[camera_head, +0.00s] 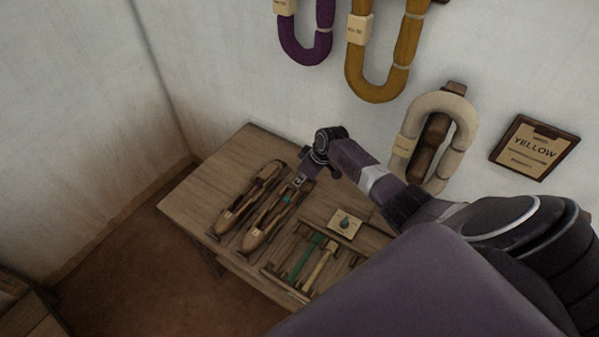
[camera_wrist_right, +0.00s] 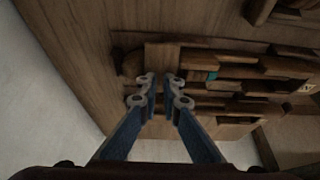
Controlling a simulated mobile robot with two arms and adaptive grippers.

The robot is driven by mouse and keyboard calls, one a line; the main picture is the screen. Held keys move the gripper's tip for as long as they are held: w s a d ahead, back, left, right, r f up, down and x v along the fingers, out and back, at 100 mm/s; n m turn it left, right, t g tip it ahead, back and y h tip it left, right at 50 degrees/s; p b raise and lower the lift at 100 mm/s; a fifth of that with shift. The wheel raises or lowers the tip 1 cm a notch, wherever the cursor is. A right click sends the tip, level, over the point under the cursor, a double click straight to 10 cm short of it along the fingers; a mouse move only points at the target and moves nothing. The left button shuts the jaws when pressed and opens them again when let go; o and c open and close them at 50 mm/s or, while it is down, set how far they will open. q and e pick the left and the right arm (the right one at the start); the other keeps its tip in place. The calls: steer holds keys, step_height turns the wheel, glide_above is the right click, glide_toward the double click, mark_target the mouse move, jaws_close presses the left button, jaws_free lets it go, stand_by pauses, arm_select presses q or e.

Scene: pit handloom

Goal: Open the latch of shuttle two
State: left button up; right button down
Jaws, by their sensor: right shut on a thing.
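Two wooden shuttles lie side by side on the wooden table: the left one (camera_head: 243,205) and the right one (camera_head: 261,229), which has a teal spot inside. I cannot read which is shuttle two. My right gripper (camera_head: 299,182) is at the far end of the right shuttle. In the right wrist view its two blue fingers (camera_wrist_right: 160,86) are nearly together at the end of the shuttle with the teal spot (camera_wrist_right: 235,86). It is shut on a small part there, taken to be the latch, mostly hidden between the fingertips. My left gripper is out of view.
A rack (camera_head: 290,279) with a green and a yellow piece and a card with a dark drop (camera_head: 345,223) are right of the shuttles. Purple (camera_head: 306,50), ochre (camera_head: 376,88) and cream (camera_head: 468,125) hanks hang on the wall beside a YELLOW sign (camera_head: 534,147).

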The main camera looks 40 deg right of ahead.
mark_target(307, 187)
stand_by(0.4)
steer(key=c, duration=2.1)
jaws_free()
steer(key=shift+v, duration=4)
